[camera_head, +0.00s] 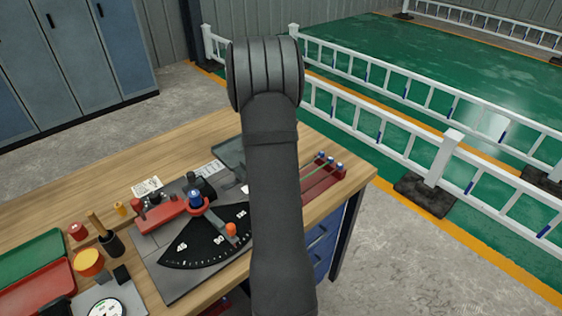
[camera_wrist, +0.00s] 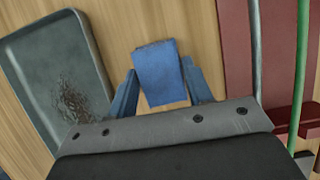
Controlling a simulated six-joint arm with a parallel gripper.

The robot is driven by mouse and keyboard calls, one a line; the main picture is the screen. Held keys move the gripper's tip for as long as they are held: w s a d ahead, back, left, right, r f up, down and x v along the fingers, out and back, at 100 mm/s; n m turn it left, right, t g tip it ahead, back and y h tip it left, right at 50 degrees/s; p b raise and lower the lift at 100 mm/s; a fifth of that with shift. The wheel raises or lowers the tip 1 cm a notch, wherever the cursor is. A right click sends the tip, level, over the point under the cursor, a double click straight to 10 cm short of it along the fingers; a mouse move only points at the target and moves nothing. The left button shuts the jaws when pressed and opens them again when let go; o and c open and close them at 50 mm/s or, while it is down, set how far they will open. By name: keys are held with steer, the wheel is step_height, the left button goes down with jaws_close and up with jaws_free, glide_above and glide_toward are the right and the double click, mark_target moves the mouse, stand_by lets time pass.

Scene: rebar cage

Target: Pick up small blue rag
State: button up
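The small blue rag (camera_wrist: 160,72) lies on the wooden tabletop (camera_wrist: 135,15) in the wrist view, just ahead of my gripper. My gripper (camera_wrist: 158,68) is open, with one blue-grey finger on each side of the rag. The fingertips are close to the rag's side edges; I cannot tell whether they touch it. In the head view my own arm hides both the rag and my gripper.
A grey metal tray (camera_wrist: 60,75) lies left of the rag. A dark red rack (camera_wrist: 237,50) with green and grey rods stands to the right. The head view shows a black angle-marked plate (camera_head: 205,240), red and green bins (camera_head: 35,285), and white fences (camera_head: 370,120) beyond the bench.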

steer(key=c, duration=0.5)
steer(key=shift+o, duration=0.2)
steer(key=shift+r, duration=0.1)
steer(key=shift+r, duration=0.6)
step_height(320, 180, up, 3)
steer(key=s+d+r, duration=0.5)
steer(key=d+r, duration=0.1)
steer(key=d, duration=0.4)
steer(key=shift+d+r, duration=0.3)
